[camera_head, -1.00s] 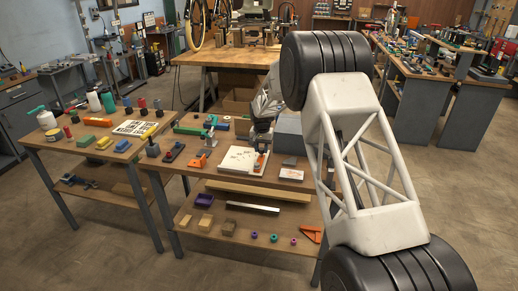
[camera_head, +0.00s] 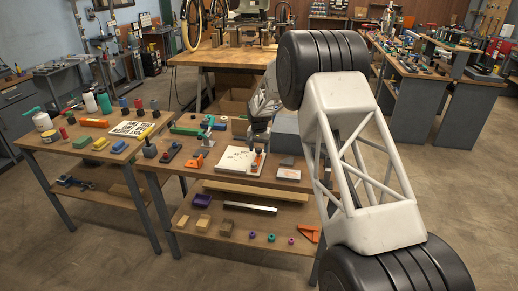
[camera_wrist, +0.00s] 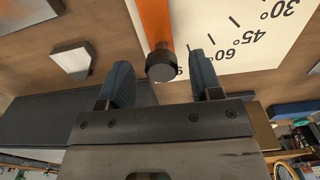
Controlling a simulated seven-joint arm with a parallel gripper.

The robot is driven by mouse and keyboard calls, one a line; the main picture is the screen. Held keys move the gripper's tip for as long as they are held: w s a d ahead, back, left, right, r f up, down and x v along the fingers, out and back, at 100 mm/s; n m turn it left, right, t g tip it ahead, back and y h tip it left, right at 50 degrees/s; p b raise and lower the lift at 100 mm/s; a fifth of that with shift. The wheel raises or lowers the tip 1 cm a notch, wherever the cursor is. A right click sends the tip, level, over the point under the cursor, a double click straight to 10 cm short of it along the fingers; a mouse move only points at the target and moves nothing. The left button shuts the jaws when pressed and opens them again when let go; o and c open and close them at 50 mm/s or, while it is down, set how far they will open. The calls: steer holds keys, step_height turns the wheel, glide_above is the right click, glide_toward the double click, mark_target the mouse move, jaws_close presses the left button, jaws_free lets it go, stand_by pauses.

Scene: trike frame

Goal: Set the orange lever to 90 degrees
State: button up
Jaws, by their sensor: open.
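The orange lever (camera_wrist: 155,22) has a black round knob (camera_wrist: 160,65) at its end and lies over a white dial plate (camera_wrist: 240,45). In the wrist view the 30, 45 and 60 degree marks show to the right of the lever; a number beside the knob is partly hidden. My gripper (camera_wrist: 160,60) is open, with one dark finger on each side of the knob and a visible gap to each. In the head view my gripper (camera_head: 258,138) is over the right part of the dial plate (camera_head: 232,160), near the orange lever (camera_head: 257,164).
A small grey-white block (camera_wrist: 72,60) lies left of the dial in the wrist view. In the head view an orange piece (camera_head: 194,162), a red-and-black block (camera_head: 170,154) and a grey box (camera_head: 285,127) stand around the plate on the wooden table.

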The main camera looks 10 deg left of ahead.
steer(key=shift+r, duration=3.85)
steer(key=shift+r, duration=0.1)
steer(key=shift+s+d+r, duration=0.1)
steer(key=shift+d+r, duration=0.1)
steer(key=shift+d, duration=0.05)
steer(key=s+d+r+t, duration=0.1)
steer(key=s+d+r, duration=2)
steer(key=s+d, duration=0.4)
steer(key=s+d+r+t, duration=0.1)
steer(key=s+d, duration=0.4)
steer(key=s, duration=0.5)
steer(key=s+d+r, duration=0.1)
steer(key=s+d, duration=0.3)
steer(key=s, duration=0.7)
steer(key=s+d+f, duration=0.2)
steer(key=s, duration=0.7)
steer(key=s+d+f, duration=0.3)
steer(key=s, duration=0.6)
steer(key=shift+f+t, duration=0.15)
steer(key=shift+t, duration=0.15)
